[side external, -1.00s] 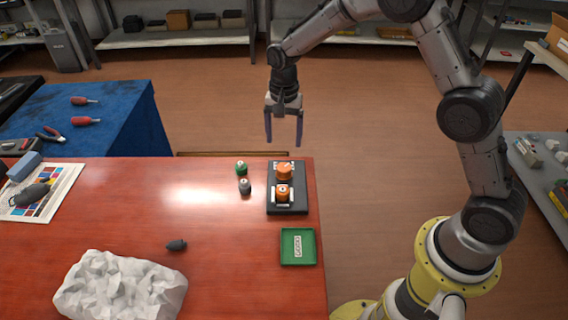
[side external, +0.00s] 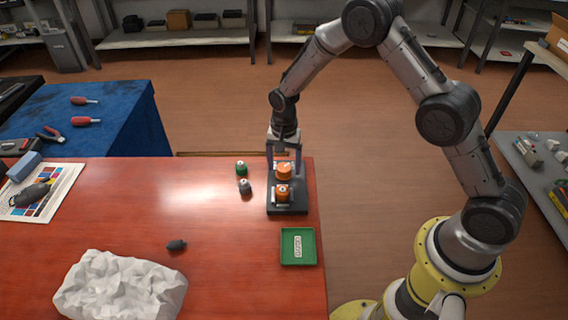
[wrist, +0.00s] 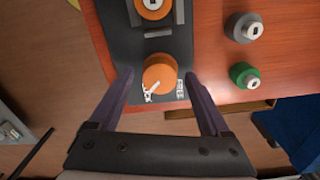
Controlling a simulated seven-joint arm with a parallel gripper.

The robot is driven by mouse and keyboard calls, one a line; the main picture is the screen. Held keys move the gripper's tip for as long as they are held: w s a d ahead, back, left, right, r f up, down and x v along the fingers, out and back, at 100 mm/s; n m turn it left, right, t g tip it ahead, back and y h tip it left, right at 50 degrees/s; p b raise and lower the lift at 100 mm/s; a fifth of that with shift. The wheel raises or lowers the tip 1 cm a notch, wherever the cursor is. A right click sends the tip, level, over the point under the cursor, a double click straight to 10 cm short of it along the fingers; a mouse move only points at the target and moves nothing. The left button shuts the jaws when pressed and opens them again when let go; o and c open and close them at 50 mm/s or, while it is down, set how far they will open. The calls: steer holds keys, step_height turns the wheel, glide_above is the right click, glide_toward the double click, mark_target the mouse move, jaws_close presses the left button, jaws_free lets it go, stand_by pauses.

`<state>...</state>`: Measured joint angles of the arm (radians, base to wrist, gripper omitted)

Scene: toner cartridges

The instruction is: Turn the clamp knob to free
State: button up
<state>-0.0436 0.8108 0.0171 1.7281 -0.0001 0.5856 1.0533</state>
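The orange clamp knob (side external: 284,172) sits at the far end of a dark fixture plate (side external: 289,209) on the red table. In the wrist view the knob (wrist: 160,73) has a white pointer mark, with small white labels beside it. An orange cartridge (side external: 283,193) sits in the same fixture, nearer the camera, and shows at the top of the wrist view (wrist: 153,8). My gripper (side external: 284,170) is low over the far end of the fixture. In the wrist view its open fingers (wrist: 165,82) stand either side of the knob, with gaps on both sides.
A green cartridge (side external: 241,168) and a grey cartridge (side external: 245,187) stand left of the fixture. A green tray (side external: 284,247) lies nearer the camera. A dark small part (side external: 176,245) and a white crumpled lump (side external: 120,290) are farther left. The table's middle is clear.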

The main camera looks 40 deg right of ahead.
jaws_close()
steer(key=shift+n, duration=0.4)
steer(key=n, duration=0.3)
steer(key=shift+r+n, duration=0.1)
steer(key=shift+n, duration=0.3)
steer(key=n, duration=0.4)
steer(key=shift+n, duration=0.3)
steer(key=n, duration=0.8)
steer(key=shift+n, duration=0.3)
